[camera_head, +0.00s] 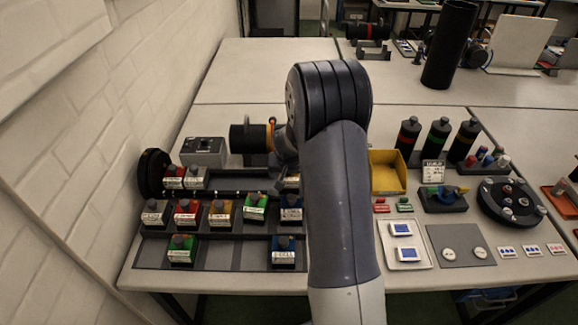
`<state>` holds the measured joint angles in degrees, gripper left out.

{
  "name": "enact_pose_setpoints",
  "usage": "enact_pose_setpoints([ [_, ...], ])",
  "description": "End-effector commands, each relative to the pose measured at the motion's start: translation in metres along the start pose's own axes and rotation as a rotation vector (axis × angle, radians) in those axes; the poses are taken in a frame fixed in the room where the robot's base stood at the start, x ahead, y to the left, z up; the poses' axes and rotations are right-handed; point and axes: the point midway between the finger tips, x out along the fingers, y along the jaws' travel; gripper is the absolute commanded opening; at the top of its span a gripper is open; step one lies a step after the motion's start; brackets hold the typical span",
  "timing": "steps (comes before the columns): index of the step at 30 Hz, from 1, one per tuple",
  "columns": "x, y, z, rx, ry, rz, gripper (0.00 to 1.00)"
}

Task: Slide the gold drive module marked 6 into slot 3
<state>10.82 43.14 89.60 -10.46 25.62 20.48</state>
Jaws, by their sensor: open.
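A gold-brown module (221,213) stands in the middle row of the dark rack (215,252) on the table's left side, between a red module (187,212) and a green one (254,207). Its label is too small to read, so I cannot confirm the 6. The slot numbers are not readable either, so I cannot tell which is slot 3. My arm rises through the middle of the view and bends down beyond the rack's right part. My gripper's fingers are hidden behind my arm, and part of the rack's right side is covered too.
Other modules stand in the rack, including a front green one (181,248) and a front blue one (283,252). A black cylinder with an orange ring (246,138) lies behind the rack. A yellow bin (386,175) and dark bottles (437,138) stand right. A wall borders the left.

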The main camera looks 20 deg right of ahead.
Motion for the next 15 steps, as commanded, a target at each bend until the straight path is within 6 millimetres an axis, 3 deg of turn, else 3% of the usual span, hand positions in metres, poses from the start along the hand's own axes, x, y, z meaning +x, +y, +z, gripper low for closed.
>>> enact_pose_setpoints([
  [6, 0.021, 0.0, 0.0, 0.0, -0.001, 0.0, 0.84],
  [15, 0.027, 0.0, 0.0, 0.0, 0.001, -0.001, 0.84],
])
